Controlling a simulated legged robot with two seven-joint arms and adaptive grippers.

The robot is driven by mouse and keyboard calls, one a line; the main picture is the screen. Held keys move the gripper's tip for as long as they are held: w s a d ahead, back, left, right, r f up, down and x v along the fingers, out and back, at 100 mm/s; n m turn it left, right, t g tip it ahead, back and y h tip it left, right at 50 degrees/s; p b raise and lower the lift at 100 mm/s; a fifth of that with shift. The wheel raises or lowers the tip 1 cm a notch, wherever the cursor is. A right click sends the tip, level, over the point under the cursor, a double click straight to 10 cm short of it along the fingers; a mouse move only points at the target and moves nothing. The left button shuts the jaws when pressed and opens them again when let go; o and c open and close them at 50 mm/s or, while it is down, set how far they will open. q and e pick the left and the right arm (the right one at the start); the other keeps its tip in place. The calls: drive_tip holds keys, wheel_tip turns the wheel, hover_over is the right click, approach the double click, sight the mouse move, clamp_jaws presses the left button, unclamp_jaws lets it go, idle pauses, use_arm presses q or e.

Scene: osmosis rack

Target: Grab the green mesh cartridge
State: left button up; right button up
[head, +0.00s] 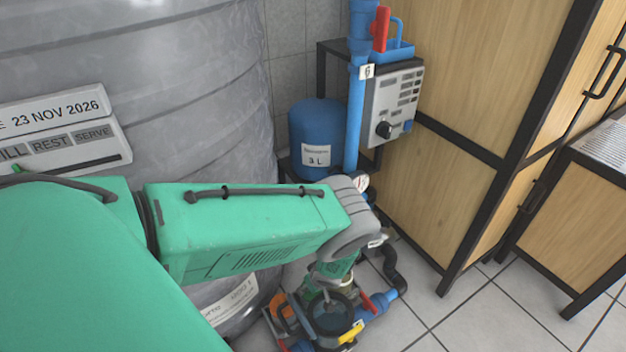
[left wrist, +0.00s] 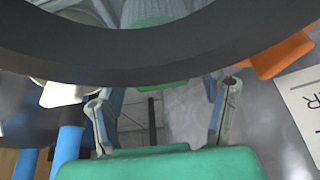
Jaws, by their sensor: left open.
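In the head view my left arm comes in from the left, and its left gripper (head: 332,283) points down over the low rack at the bottom centre. In the left wrist view the left gripper (left wrist: 162,92) has its two fingers spread apart, open. A pale greenish mesh piece (left wrist: 152,12), seemingly the mesh cartridge, shows at the top between the fingers, with a green part (left wrist: 163,86) below the dark ring. The dark ring (left wrist: 160,56) crosses in front and hides much of it. I cannot tell whether the fingers touch the cartridge. My right gripper is not in view.
A dark round ring (head: 334,318), a yellow piece (head: 351,333) and blue pipe (head: 383,299) crowd the rack. A large grey tank (head: 190,110) stands behind it. A blue vessel (head: 317,125) and wooden cabinets (head: 455,75) stand further back. Tiled floor (head: 470,320) is clear at right.

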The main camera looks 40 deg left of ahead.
use_arm(q)
clamp_jaws()
drive_tip(key=shift+r, duration=0.1)
